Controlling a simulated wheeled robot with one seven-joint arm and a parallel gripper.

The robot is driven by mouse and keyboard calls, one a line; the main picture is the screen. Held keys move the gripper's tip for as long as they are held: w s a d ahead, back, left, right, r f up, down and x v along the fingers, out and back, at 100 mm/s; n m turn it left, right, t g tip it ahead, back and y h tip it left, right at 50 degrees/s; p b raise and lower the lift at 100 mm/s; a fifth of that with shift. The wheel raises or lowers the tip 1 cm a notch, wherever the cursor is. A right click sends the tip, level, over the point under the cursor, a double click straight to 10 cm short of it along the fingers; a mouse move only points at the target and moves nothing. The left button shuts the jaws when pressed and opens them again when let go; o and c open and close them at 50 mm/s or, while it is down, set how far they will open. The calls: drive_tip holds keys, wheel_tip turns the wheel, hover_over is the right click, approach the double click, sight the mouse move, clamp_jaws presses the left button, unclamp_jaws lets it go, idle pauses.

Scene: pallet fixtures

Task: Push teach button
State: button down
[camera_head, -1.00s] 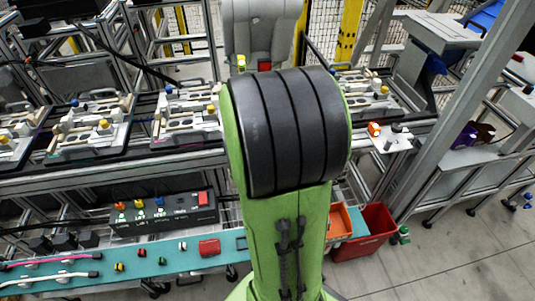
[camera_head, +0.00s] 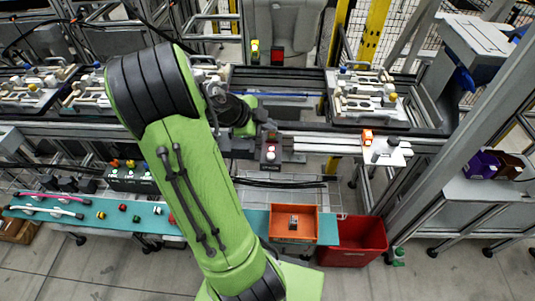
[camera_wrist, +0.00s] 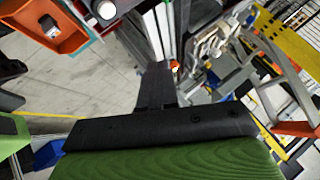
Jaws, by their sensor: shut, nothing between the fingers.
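A small dark button box (camera_head: 270,152) with a white round button stands on the rail's front edge in the head view, just right of my wrist. In the wrist view a white round button (camera_wrist: 106,10) shows at the top edge, left of my fingers. A black control box (camera_head: 132,180) with several coloured buttons is partly behind my arm. I cannot read a teach label on either box. My gripper shows in the wrist view (camera_wrist: 155,82) as dark, shut fingers with nothing between them. They appear apart from the white button. In the head view the fingertips are hard to make out.
An orange bin (camera_head: 292,226) and a red bin (camera_head: 352,241) stand below the rail, right of my arm. Fixture pallets (camera_head: 366,100) sit on the conveyor. A white shelf (camera_head: 388,151) holds an orange item (camera_head: 367,137). A grey post rises at the right.

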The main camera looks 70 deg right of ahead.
drive_tip(key=b, duration=0.6)
hover_over(268, 157)
wheel_tip(268, 157, down, 8)
drive_tip(key=shift+f, duration=0.2)
drive_tip(key=shift+f+b, duration=0.3)
drive_tip(key=shift+b, duration=0.15)
idle(1.2)
drive_tip(key=shift+f+b, duration=0.4)
drive_tip(key=shift+b, duration=0.3)
drive_tip(key=shift+f+b, duration=0.45)
drive_tip(key=shift+b, duration=0.25)
idle(0.5)
drive_tip(key=shift+r, duration=0.15)
drive_tip(key=shift+r+p, duration=0.45)
drive_tip(key=shift+r, duration=0.35)
